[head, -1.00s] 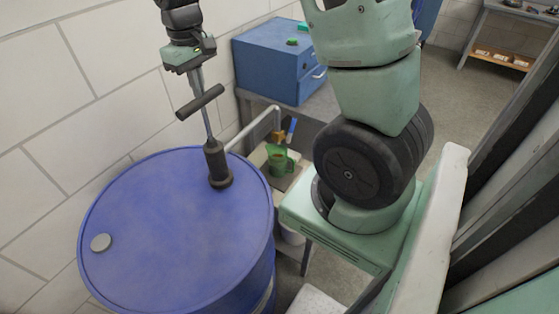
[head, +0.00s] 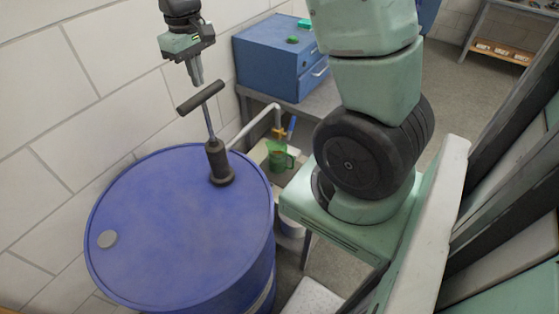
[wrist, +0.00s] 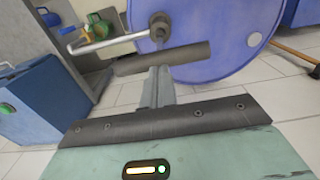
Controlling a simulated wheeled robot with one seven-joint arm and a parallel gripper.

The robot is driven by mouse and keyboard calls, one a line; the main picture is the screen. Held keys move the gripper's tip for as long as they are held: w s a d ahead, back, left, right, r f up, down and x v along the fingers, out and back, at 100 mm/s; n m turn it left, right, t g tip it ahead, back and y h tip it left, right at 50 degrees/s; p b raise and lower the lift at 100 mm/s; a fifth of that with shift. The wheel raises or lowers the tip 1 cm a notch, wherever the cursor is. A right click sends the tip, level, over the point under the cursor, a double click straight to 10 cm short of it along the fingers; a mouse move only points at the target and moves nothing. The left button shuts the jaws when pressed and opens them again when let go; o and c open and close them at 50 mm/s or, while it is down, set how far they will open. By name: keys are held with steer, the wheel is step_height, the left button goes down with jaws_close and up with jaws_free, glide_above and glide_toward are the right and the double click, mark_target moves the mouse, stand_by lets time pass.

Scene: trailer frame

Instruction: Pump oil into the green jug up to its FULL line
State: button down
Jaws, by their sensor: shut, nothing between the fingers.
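The hand pump (head: 215,158) stands on the blue drum (head: 180,235), its T-handle (head: 201,97) raised on a thin rod. My gripper (head: 198,82) is shut and empty, just above and behind the handle in the head view. In the wrist view my gripper (wrist: 158,75) points at the handle (wrist: 163,57); I cannot tell whether they touch. The pump's spout pipe (head: 256,121) runs right and bends down over the green jug (head: 279,157). The jug stands on a low surface; its oil level and FULL line are too small to read.
A blue cabinet (head: 278,58) stands on a bench behind the jug. A round cap (head: 107,239) sits on the drum's left side. A block wall (head: 100,80) rises close behind the drum. My own arm fills the right of the head view.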

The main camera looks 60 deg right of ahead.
mark_target(201, 92)
stand_by(0.4)
steer(key=shift+s+f+b, duration=0.1)
steer(key=shift+f+b, duration=3.55)
steer(key=shift+f, duration=1.9)
step_height(201, 92, up, 11)
steer(key=p, duration=0.9)
steer(key=shift+f+b, duration=1.65)
steer(key=shift+f, duration=0.85)
steer(key=shift+r, duration=0.1)
steer(key=shift+r+p, duration=2.1)
steer(key=shift+r, duration=0.4)
